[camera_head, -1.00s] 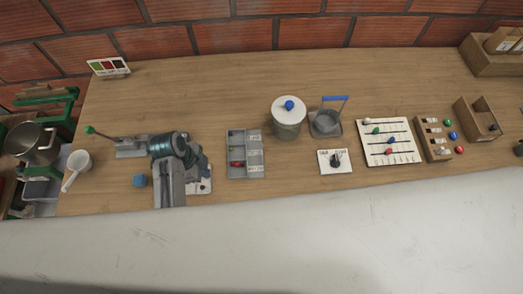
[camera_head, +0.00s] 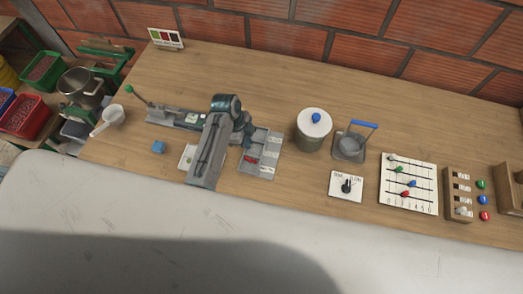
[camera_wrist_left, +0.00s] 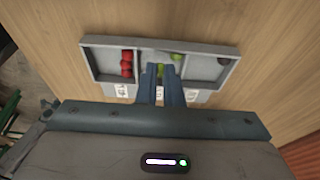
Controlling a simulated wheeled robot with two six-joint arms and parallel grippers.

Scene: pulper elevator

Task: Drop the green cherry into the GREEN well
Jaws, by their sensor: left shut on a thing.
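The grey sorting tray (camera_head: 262,170) lies on the wooden bench, partly behind my left arm. In the left wrist view the tray (camera_wrist_left: 205,46) shows three wells: red cherries (camera_wrist_left: 127,63) in the left one, green cherries (camera_wrist_left: 176,56) in the middle one, and a dark cherry (camera_wrist_left: 222,61) in the right one. My left gripper (camera_wrist_left: 160,75) is over the front edge of the middle well, shut on a small green cherry (camera_wrist_left: 160,68) seen between its fingertips. In the head view my left gripper (camera_head: 250,138) is beside the tray's upper part. My right gripper is not in view.
Bare bench lies behind.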

